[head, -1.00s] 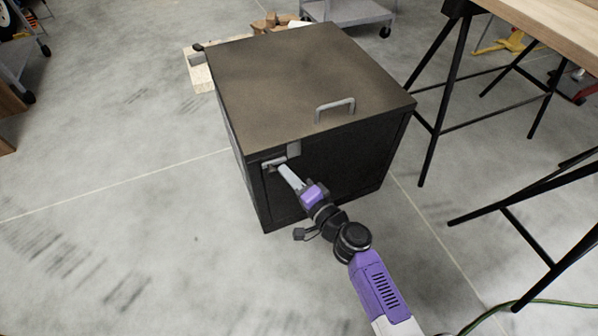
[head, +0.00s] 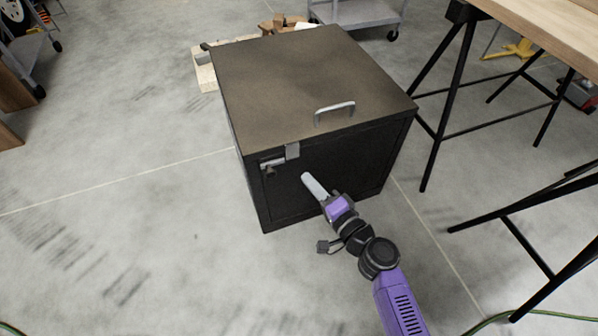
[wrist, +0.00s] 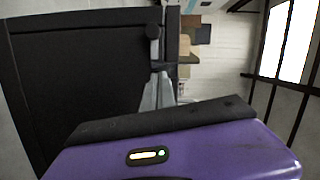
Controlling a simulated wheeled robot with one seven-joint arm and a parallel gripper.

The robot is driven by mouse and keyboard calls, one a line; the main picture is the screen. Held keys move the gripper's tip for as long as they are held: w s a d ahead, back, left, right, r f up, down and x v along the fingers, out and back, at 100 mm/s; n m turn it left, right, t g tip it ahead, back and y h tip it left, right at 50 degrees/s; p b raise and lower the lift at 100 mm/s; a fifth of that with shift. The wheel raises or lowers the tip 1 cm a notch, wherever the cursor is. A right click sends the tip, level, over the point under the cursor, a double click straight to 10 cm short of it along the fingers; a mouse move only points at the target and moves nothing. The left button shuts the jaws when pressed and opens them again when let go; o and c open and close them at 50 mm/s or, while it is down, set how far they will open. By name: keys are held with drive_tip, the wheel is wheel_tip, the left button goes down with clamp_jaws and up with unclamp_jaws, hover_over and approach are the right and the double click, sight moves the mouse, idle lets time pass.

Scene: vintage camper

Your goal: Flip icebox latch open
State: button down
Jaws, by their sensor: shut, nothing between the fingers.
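The icebox is a dark box (head: 335,160) with a brown-grey lid (head: 300,75), which lies closed. A small dark knob hangs under the latch bar. My gripper (head: 307,178) is shut and empty, in front of the face, to the right of the latch and apart from it. Whether the latch is flipped I cannot tell.
A grey handle (head: 335,114) stands on the lid near its front edge. A wooden table (head: 545,30) on black trestle legs is at the right. A grey cart (head: 355,12) and wood pieces (head: 283,22) are behind the box.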

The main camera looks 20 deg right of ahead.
drive_tip(key=shift+v, duration=2.35)
drive_tip(key=shift+d, duration=0.1)
drive_tip(key=s+d+r+n+h, duration=0.2)
drive_tip(key=s+h, duration=0.1)
drive_tip(key=s, duration=0.3)
drive_tip(key=s+d+r+n+h, duration=0.1)
drive_tip(key=s+d+n+h, duration=0.15)
drive_tip(key=s, duration=0.35)
drive_tip(key=s+a+r+n+g, duration=0.1)
drive_tip(key=s+a+r+n, duration=0.15)
drive_tip(key=s, duration=0.45)
drive_tip(key=s+a+r+n+y, duration=0.1)
drive_tip(key=s+r+n, duration=0.25)
drive_tip(key=s, duration=0.35)
drive_tip(key=s+a+r+n+g, duration=0.1)
drive_tip(key=s+r+n, duration=0.25)
drive_tip(key=s, duration=0.35)
wheel_tip(320, 180, up, 30)
drive_tip(key=m+p, duration=0.1)
drive_tip(key=p, duration=2.8)
drive_tip(key=shift+f, duration=0.2)
